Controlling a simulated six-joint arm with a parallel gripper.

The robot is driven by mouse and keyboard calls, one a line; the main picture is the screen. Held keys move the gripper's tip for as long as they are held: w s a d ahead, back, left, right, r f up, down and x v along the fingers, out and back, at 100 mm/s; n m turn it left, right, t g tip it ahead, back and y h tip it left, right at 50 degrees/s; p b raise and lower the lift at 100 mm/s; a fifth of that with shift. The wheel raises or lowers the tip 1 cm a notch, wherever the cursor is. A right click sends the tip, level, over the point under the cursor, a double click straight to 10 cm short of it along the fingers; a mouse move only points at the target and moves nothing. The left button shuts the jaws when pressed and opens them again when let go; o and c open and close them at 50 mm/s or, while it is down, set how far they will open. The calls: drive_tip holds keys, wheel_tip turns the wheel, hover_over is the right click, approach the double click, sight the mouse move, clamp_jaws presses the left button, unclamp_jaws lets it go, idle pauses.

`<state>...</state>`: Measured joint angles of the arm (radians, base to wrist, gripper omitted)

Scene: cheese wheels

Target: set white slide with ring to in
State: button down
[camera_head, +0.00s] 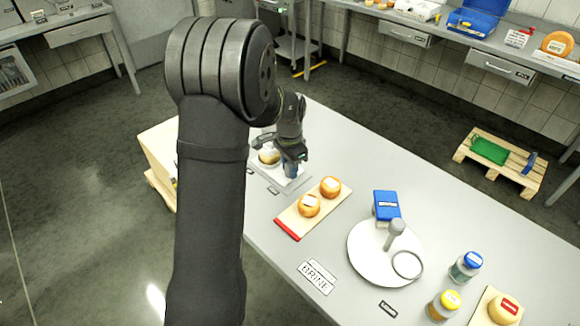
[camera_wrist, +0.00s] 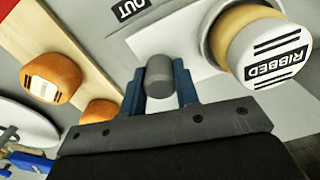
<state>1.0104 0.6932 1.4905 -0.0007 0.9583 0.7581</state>
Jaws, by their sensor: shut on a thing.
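My gripper (camera_wrist: 160,88) is shut on a grey cylindrical knob (camera_wrist: 158,70), with one blue finger on each side of it. The knob stands over a white slide (camera_wrist: 212,84), partly hidden by the fingers. A black "OUT" label (camera_wrist: 130,8) lies beside it at the top of the wrist view. No ring on this slide can be made out. In the head view my gripper (camera_head: 291,168) is at the far left part of the table, over a pale plate (camera_head: 284,183); the knob is hidden there.
A cheese wheel labelled "RIBBED" (camera_wrist: 272,55) stands close to the right of my fingers. Two orange cheeses (camera_head: 309,205) sit on a red-ended board (camera_head: 288,233). A white disc (camera_head: 370,266) bears a grey post and a ring (camera_head: 407,264). Jars (camera_head: 465,267) stand at right.

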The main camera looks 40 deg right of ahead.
sight(265, 148)
drive_tip(key=w, duration=1.1)
drive_tip(key=shift+w+r, duration=0.1)
drive_tip(key=c, duration=1.1)
unclamp_jaws()
drive_tip(key=shift+w, duration=0.1)
wheel_tip(265, 148, up, 17)
drive_tip(key=shift+r, duration=0.15)
